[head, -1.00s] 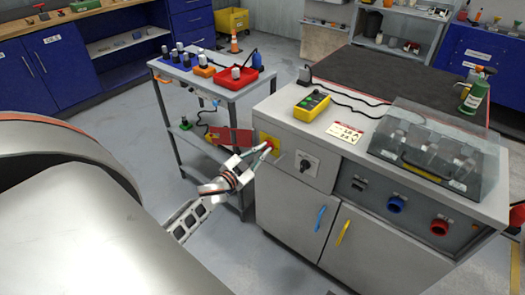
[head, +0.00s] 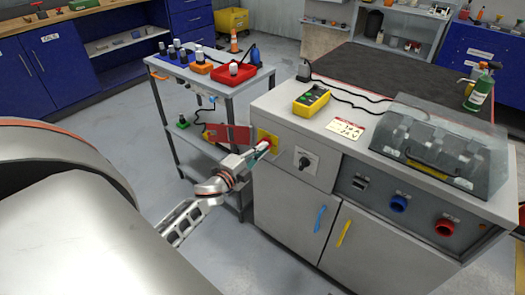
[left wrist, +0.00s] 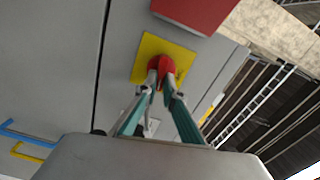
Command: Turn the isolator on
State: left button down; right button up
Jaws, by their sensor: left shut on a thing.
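The isolator is a red knob on a yellow plate (head: 267,139) on the front of the grey cabinet, near its left edge. In the left wrist view the red knob (left wrist: 161,66) stands in front of the yellow plate (left wrist: 178,60). My left gripper (head: 266,145) is at the knob, its fingers shut on it. In the left wrist view the fingertips (left wrist: 160,78) cover the knob's near part. In the head view the gripper mostly hides the knob. My right gripper is not in view.
A red panel (head: 228,137) sticks out left of the yellow plate. A black rotary switch (head: 304,162) is to the right on the cabinet (head: 285,205). A yellow pendant (head: 311,102) and a clear guard (head: 440,145) are on top. A trolley (head: 222,84) stands left.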

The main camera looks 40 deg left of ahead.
pick_arm(q)
jog(key=shift+f+m, duration=0.15)
jog(key=shift+m, duration=0.45)
jog(key=c, duration=2.2)
grip_release()
jog(key=shift+o, duration=0.2)
jog(key=s, duration=1.2)
